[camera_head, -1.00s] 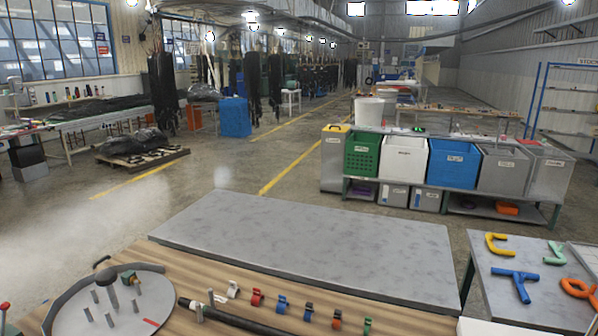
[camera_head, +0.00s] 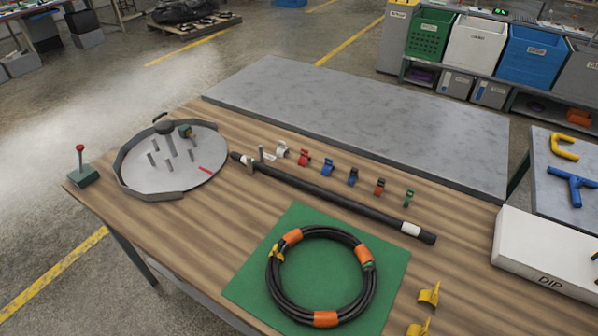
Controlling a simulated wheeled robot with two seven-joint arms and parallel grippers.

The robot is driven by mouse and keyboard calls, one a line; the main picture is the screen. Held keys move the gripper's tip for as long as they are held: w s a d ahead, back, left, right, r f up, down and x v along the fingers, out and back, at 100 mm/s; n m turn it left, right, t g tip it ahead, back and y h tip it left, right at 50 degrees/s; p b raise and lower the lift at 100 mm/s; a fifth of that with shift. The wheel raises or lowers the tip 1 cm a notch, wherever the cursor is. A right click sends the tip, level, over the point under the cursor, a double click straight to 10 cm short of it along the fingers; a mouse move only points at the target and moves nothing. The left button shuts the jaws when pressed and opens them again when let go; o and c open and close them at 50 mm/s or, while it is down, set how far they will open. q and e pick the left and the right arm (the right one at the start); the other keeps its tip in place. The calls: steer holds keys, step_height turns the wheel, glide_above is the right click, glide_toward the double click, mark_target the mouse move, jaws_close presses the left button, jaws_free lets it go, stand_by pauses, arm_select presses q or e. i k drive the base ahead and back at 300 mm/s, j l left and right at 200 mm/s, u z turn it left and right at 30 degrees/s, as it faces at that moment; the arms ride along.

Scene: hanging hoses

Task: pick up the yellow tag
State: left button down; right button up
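Several yellow pieces are in view, and I cannot tell which is the tag. A small yellow piece (camera_head: 277,254) is on the left side of the coiled black hose (camera_head: 273,285). Two yellow clip-like pieces lie on the wooden table right of the green mat (camera_head: 245,289): one upper piece (camera_head: 429,293) and one lower piece (camera_head: 418,328), cut by the bottom edge. The coil lies on the mat with orange bands around it. Neither of my grippers is in view.
A black rod (camera_head: 330,195) lies across the table, with several coloured clips (camera_head: 328,167) behind it. A round metal fixture with pegs (camera_head: 190,172) stands at left. A white box marked DIP (camera_head: 545,250) is at right. A grey slab (camera_head: 370,125) lies behind.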

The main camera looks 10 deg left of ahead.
mark_target(432, 297)
steer(key=k+l+u, duration=0.4)
steer(key=k+l, duration=0.6)
steer(key=l, duration=0.35)
steer(key=k+l+u, duration=0.45)
steer(key=k+l, duration=0.65)
